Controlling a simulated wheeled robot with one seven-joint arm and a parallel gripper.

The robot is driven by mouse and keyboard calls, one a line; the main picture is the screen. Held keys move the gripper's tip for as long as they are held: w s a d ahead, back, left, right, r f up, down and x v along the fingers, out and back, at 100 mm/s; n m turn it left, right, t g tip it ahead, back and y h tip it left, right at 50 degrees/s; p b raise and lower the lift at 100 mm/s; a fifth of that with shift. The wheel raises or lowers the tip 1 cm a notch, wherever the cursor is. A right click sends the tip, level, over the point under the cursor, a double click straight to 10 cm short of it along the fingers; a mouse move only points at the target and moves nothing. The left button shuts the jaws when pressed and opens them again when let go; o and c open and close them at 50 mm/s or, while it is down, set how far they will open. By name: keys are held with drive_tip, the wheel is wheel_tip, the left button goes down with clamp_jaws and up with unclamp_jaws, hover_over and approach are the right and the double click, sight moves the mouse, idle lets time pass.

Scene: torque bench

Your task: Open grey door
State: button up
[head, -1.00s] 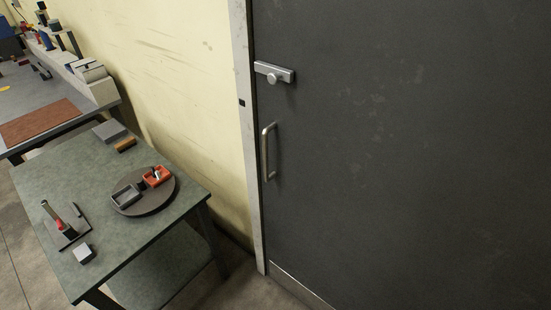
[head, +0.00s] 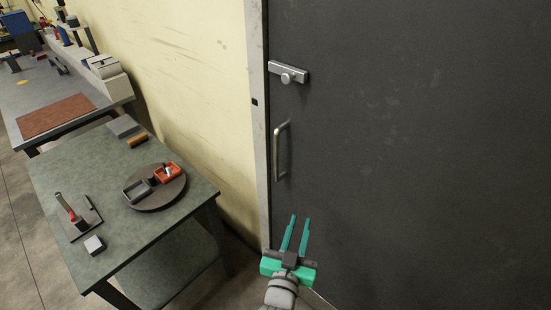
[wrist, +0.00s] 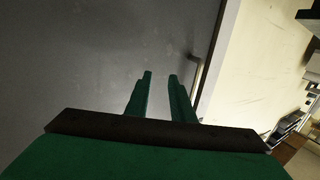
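The grey door (head: 400,150) fills the right of the head view and looks shut in its pale frame (head: 258,130). A vertical metal pull handle (head: 281,150) sits near its left edge, with a latch with a round knob (head: 289,75) above it. My gripper (head: 297,219) is below and slightly right of the handle, apart from it, its green fingers pointing up in the picture. In the wrist view the fingers (wrist: 160,76) are parted with nothing between them. The handle (wrist: 196,75) shows there just right of the fingers.
A green-topped table (head: 75,165) stands left of the door, holding a round turntable (head: 158,198) with small trays and a stand with a red-handled tool (head: 77,218). A longer bench (head: 30,90) lies behind it. The space before the door looks clear.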

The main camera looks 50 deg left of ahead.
drive_tip(key=n+g+y, duration=0.1)
drive_tip(key=n+y, duration=0.1)
approach(275, 160)
drive_tip(key=x, duration=0.9)
drive_tip(key=shift+w+r, duration=0.1)
drive_tip(key=shift+w, duration=0.2)
drive_tip(key=shift+w+a, duration=0.5)
drive_tip(key=shift+a, duration=0.05)
drive_tip(key=shift+s, duration=0.1)
clamp_jaws()
